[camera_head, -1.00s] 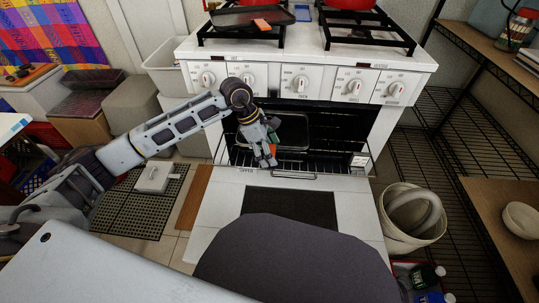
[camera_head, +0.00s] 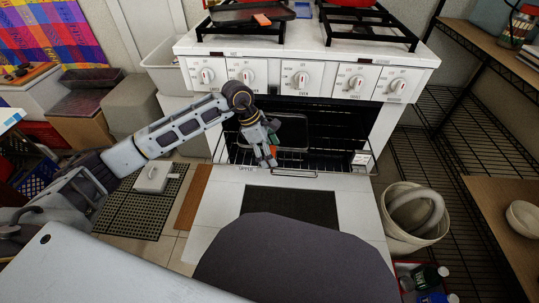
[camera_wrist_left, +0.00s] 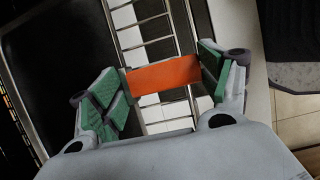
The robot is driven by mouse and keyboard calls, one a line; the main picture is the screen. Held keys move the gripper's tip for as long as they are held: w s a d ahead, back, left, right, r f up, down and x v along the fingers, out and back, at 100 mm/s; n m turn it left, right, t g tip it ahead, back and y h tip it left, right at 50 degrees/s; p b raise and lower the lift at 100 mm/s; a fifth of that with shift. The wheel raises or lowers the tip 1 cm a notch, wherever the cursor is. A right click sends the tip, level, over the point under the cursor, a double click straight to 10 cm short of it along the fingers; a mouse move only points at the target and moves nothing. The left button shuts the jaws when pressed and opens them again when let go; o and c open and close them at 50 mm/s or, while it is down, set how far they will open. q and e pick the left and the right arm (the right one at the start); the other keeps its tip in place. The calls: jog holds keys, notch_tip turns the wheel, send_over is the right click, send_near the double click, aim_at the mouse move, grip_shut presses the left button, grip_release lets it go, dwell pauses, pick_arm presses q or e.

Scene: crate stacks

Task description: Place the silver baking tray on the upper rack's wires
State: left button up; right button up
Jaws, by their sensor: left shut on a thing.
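The silver baking tray (camera_head: 293,131) is inside the open oven, with a dark inner surface and a pale rim. In the left wrist view its dark surface (camera_wrist_left: 45,60) fills the left side. My left gripper (camera_head: 270,158) is at the tray's front left, in the oven mouth. In the wrist view the gripper (camera_wrist_left: 163,80) is shut on an orange grip piece (camera_wrist_left: 163,79), which appears joined to the tray's edge. The upper rack (camera_head: 295,174) shows as wires below and in front of the tray. I cannot tell whether the tray touches the wires. My right gripper is not in view.
The oven door (camera_head: 355,205) hangs open, with a dark patch in its middle. The stove (camera_head: 305,48) above carries a dark pan (camera_head: 235,14) with an orange grip. A pale bin (camera_head: 412,240) stands to the right, and wire shelving (camera_head: 415,150) is beyond it.

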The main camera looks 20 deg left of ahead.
pick_arm(q)
jog(key=shift+f, duration=0.35)
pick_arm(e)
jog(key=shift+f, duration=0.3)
pick_arm(q)
jog(key=o, duration=1.4)
jog(key=shift+f, duration=0.1)
jog(key=shift+a+r, duration=0.2)
jog(key=shift+r, duration=0.4)
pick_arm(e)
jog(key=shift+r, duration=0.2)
pick_arm(q)
jog(key=shift+p+v, duration=1.9)
jog(key=shift+v, duration=3.55)
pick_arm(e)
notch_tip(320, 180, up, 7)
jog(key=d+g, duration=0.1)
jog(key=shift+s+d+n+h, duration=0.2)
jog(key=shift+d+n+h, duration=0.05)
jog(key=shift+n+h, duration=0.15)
